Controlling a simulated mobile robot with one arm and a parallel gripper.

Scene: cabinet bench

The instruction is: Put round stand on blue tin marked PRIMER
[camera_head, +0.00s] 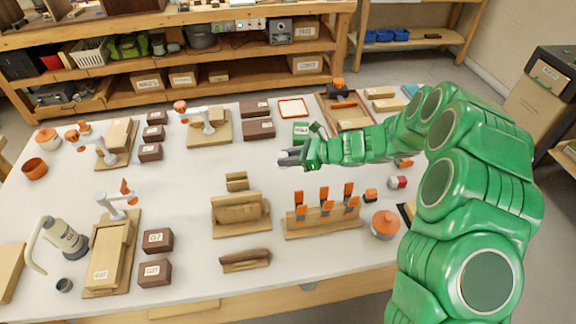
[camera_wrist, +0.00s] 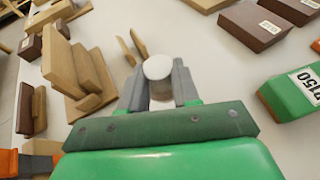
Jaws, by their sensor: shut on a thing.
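My gripper (camera_head: 292,157) is over the middle of the table, left of the green arm's end. In the wrist view my gripper (camera_wrist: 158,92) is shut on a pale, round-topped piece (camera_wrist: 158,67) between its grey fingers. It looks like the round stand, but its lower part is hidden by the fingers. In the head view it is too small to make out. I cannot make out a blue tin marked PRIMER in either view; my arm covers part of the table's right side.
A green box (camera_head: 301,132) marked P150 in the wrist view (camera_wrist: 297,92) is close behind my gripper. A wooden stand (camera_head: 240,213) and a rack of orange-handled tools (camera_head: 322,222) stand in front. Brown boxes (camera_head: 258,129) are behind. The table's middle is mostly clear.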

